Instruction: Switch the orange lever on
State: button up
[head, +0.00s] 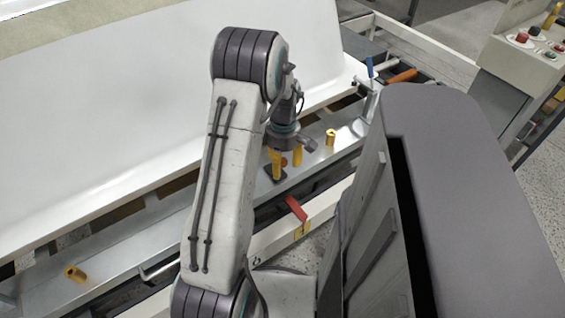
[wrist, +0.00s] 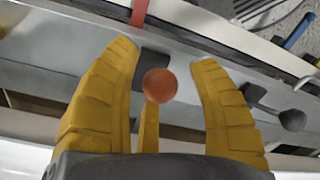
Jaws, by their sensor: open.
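My gripper (wrist: 165,54) is open, with one yellow finger on each side of the knob and a visible gap to both. In the head view my gripper (head: 287,170) is low over the rail, and a small part of the orange knob (head: 284,161) shows between the fingers. Whether the fingers reach down past the knob is hard to tell.
A red handle (head: 296,208) is in front of the rail. A black ball lever (wrist: 292,119) stands right of my gripper in the wrist view. A blue handle (head: 370,67) and an orange bar handle (head: 401,76) are farther back. A large white shell (head: 110,100) leans behind the rail.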

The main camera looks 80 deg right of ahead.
notch_tip(320, 180, up, 12)
jog(key=shift+d, duration=0.35)
dwell(0.5)
dwell(0.6)
jog(key=w+a+r+n, duration=0.1)
jog(key=w+a+r, duration=0.15)
jog(key=w, duration=0.55)
jog(key=w+a+r, duration=0.2)
jog(key=w+a, duration=0.2)
jog(key=w, duration=0.5)
jog(key=w+a+r+h, duration=0.1)
jog(key=w+a+r, duration=0.1)
jog(key=w+a, duration=0.95)
jog(key=s+a+n+t, duration=0.1)
jog(key=s+a, duration=0.1)
jog(key=a, duration=1)
jog(key=s+a+n+t, duration=0.1)
jog(key=s+a, duration=0.1)
jog(key=a, duration=1)
notch_tip(320, 180, up, 15)
jog(key=t+p, duration=0.1)
jog(key=p, duration=1.3)
jog(key=shift+s, duration=0.2)
